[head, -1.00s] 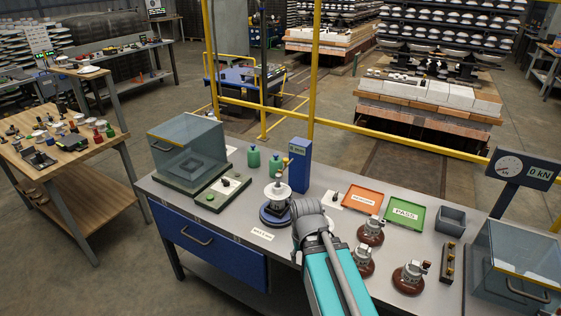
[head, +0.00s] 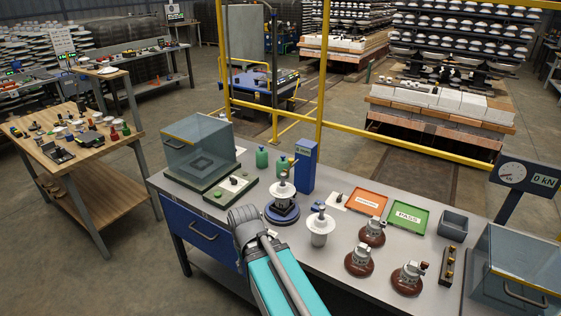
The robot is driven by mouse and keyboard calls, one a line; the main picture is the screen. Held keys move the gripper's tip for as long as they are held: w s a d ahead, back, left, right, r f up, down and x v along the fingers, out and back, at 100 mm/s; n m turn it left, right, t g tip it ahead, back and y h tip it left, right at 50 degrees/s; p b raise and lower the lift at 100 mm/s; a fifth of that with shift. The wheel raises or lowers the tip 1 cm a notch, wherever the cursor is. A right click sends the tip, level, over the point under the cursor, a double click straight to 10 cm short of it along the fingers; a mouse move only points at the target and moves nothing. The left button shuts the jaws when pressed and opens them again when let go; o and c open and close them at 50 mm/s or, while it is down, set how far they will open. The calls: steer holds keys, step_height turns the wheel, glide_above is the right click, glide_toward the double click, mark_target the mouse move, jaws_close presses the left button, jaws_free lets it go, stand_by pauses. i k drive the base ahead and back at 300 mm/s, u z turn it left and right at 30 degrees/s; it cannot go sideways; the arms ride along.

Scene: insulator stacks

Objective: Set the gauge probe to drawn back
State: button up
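The gauge is a blue upright post (head: 307,165) with a small display, standing behind a blue round base (head: 282,213). A small probe arm (head: 292,166) sticks out on the post's left side, close above a white insulator (head: 283,190) that stands upright on the base. I cannot tell whether the probe touches the insulator. My arm reaches in from the bottom, and its grey joint is left of the round base, over the bench's front edge. My gripper is not visible; the arm hides what lies beyond the joint.
Several brown units (head: 360,262) stand further right. An orange tray (head: 367,202), a green tray (head: 407,215) and clear-walled boxes are on the bench (head: 440,243). A yellow rail runs behind.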

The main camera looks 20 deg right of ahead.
mark_target(290, 160)
steer(key=u, duration=0.1)
steer(key=k, duration=1.25)
steer(key=z, duration=0.55)
steer(key=i, duration=1.15)
steer(key=u, duration=0.1)
